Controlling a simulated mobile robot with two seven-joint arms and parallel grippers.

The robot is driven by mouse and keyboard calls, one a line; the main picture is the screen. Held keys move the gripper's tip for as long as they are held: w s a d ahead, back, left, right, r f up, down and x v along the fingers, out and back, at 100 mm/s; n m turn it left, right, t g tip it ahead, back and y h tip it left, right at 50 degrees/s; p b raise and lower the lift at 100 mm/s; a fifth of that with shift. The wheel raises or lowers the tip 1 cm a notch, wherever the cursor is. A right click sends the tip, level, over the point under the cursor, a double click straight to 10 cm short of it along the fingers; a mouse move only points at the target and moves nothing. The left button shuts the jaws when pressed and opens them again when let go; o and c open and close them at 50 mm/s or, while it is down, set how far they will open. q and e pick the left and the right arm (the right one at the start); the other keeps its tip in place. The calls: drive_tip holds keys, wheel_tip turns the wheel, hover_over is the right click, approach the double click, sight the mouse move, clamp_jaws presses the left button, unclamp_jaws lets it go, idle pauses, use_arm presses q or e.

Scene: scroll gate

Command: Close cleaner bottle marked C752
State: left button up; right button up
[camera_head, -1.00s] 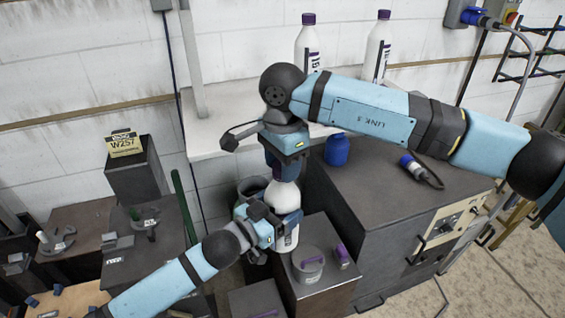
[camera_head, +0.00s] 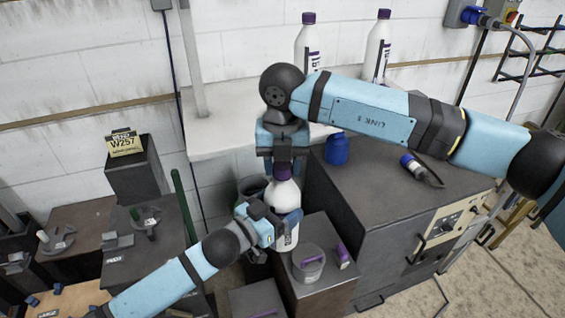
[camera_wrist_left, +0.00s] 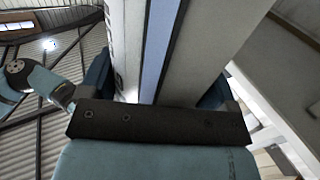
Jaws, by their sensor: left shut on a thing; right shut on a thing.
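A white cleaner bottle (camera_head: 284,197) with a purple cap (camera_head: 283,172) stands upright on a dark box; its marking cannot be read. My left gripper (camera_head: 268,228) is shut on the bottle's body from the left. In the left wrist view the bottle's white side and blue stripe (camera_wrist_left: 160,50) fill the space between the fingers. My right gripper (camera_head: 283,165) points down from above and is shut on the purple cap at the bottle's top. The fingers hide part of the cap, so I cannot tell how far it sits on the neck.
Two more white bottles with purple caps, one left (camera_head: 307,45) and one right (camera_head: 377,48), stand on the back ledge. A grey mug-like container (camera_head: 308,264) and a small purple item (camera_head: 343,257) are right of the bottle. A blue container (camera_head: 337,149) sits on the dark cabinet (camera_head: 400,190).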

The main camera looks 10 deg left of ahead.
drive_tip(key=o, duration=1)
drive_tip(key=shift+r, duration=0.15)
drive_tip(key=shift+r, duration=2.15)
drive_tip(key=shift+c, duration=0.4)
